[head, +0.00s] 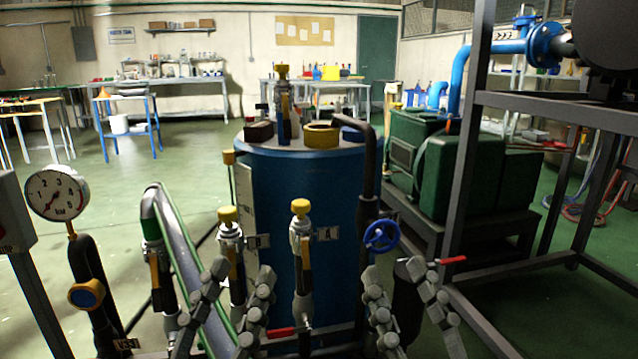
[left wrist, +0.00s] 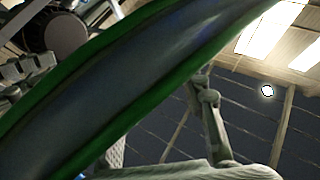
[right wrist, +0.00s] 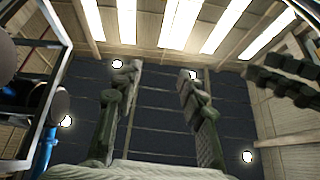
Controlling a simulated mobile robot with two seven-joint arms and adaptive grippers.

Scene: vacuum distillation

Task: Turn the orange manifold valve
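The manifold has several upright valves with yellow caps and orange-brown levers: a left one (head: 229,216) and a middle one (head: 300,208) in the head view. Another orange-brown lever (head: 155,272) stands further left. My left gripper (head: 242,272) is open, low in front of the left capped valve. In the left wrist view a green-edged hose (left wrist: 130,80) hides part of it. My right gripper (head: 394,270) is open and empty, below the blue handwheel (head: 381,235); its two spread fingers show in the right wrist view (right wrist: 150,105).
A pressure gauge (head: 57,193) and an orange-rimmed round fitting (head: 87,294) are at left. A blue drum (head: 300,180) stands behind the valves. Red levers (head: 452,260) (head: 281,332) are near my grippers. A dark metal frame (head: 463,170) and green pump (head: 455,175) stand right.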

